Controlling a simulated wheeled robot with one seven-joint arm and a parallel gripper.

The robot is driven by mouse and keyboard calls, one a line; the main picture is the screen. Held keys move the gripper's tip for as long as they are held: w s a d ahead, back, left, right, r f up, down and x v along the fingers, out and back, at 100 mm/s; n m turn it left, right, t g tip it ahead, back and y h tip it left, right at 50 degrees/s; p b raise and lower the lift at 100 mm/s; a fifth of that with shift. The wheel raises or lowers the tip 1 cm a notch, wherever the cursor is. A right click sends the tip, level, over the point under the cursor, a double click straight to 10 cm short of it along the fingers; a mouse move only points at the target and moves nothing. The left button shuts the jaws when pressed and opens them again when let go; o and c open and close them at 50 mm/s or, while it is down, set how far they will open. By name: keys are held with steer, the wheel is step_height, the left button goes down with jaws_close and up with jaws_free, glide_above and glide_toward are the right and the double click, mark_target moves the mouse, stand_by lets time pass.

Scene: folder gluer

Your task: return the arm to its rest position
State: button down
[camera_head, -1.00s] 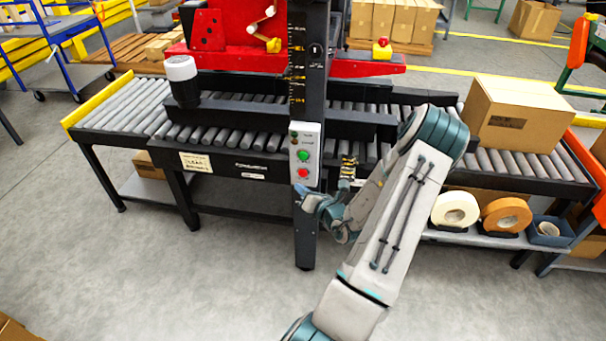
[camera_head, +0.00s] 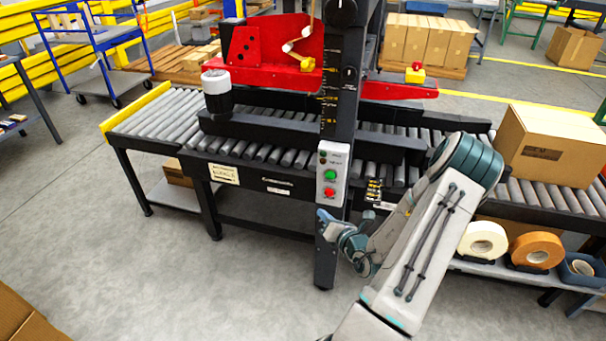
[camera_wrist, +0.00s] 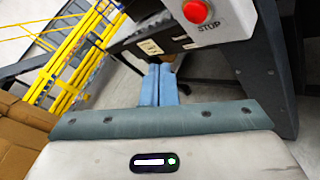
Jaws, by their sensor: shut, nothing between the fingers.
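My gripper (camera_head: 325,218) is in front of the machine's dark upright post, a little below the control panel (camera_head: 331,175) with its green and red buttons. In the wrist view its two blue fingers (camera_wrist: 158,86) lie side by side, shut, with nothing between them. My arm is bent, with its elbow raised in front of the roller conveyor at the right. In the wrist view the red STOP button (camera_wrist: 196,11) is just above and right of the fingers. I cannot tell the exact gap between my gripper and the post.
The roller conveyor (camera_head: 150,115) runs across behind my arm. A cardboard box (camera_head: 550,145) sits on its right end. Tape rolls (camera_head: 482,240) lie on a low shelf at the right. Another carton (camera_head: 25,320) is at the lower left. The floor in front is clear.

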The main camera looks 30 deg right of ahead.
steer(key=s+a+r+n+g+y+p, duration=0.1)
steer(key=a+r+n+g+y+p, duration=0.1)
steer(key=a+r+n+g+y, duration=0.75)
steer(key=s+a+r+n+y+p, duration=0.1)
steer(key=a+r+n+y, duration=0.35)
steer(key=a+n, duration=1)
steer(key=s+a+r+n+g+h+p, duration=0.2)
steer(key=s+a+r+n+g+h, duration=0.5)
steer(key=s+n, duration=0.25)
steer(key=s+d+r+n+t+h+p, duration=0.2)
steer(key=s+r+n+t+h, duration=0.1)
steer(key=r+n, duration=0.5)
steer(key=s+n+h, duration=0.1)
steer(key=n+h, duration=0.1)
steer(key=shift+s+d+r+h, duration=0.25)
steer(key=shift+s+d+h, duration=0.05)
steer(key=shift+h, duration=0.1)
steer(key=shift+n, duration=0.25)
